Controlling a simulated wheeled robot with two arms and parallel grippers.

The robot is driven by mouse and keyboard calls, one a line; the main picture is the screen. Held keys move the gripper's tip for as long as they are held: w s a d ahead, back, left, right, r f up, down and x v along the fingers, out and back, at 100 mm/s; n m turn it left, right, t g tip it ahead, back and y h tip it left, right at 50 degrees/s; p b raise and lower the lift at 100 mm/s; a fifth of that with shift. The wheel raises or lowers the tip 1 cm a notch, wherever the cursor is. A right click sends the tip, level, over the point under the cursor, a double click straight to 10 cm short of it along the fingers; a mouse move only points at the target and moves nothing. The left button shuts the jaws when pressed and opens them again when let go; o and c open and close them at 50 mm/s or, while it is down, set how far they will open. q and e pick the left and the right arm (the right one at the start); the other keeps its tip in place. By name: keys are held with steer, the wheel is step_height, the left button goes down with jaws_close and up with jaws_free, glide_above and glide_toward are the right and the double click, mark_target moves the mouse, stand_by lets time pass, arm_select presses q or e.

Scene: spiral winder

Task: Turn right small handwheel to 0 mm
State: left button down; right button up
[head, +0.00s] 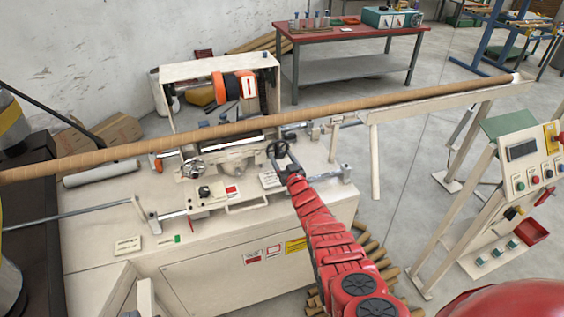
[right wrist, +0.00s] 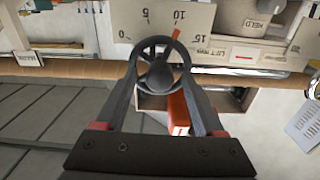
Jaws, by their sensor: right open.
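The small dark handwheel (right wrist: 158,66) has a round rim, spokes and a central hub. Behind it is a pale dial plate (right wrist: 196,18) marked 0, 5, 10 and 15. A red pointer (right wrist: 175,36) shows above the rim, directed close to the 10. My right gripper (right wrist: 160,72) is open, with one dark finger on each side of the wheel. I cannot tell whether the fingers touch the rim. In the head view the handwheel (head: 277,149) stands just beyond my right gripper (head: 284,166). My left gripper is not in view.
A long brown tube (head: 330,108) crosses the machine just behind the handwheel. The cream machine top (head: 100,215) carries rods, clamps and labels. A control panel (head: 525,165) stands at the right. A red-topped bench (head: 350,32) is at the back, with open floor before it.

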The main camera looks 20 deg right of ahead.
steer(key=shift+r, duration=0.1)
jaws_close()
stand_by(0.3)
steer(key=shift+n, duration=0.3)
steer(key=n+b, duration=0.1)
steer(key=n, duration=0.2)
steer(key=shift+f+n+b, duration=0.2)
steer(key=shift+n+b, duration=0.15)
steer(key=shift+n, duration=0.05)
steer(key=n+b, duration=0.1)
steer(key=n, duration=0.2)
steer(key=shift+a+r+n+b, duration=0.1)
steer(key=shift+n+b, duration=0.2)
steer(key=n+b, duration=0.1)
steer(key=n, duration=0.2)
steer(key=shift+b, duration=0.35)
steer(key=n+b, duration=0.1)
steer(key=n, duration=0.3)
steer(key=shift+n+b, duration=0.4)
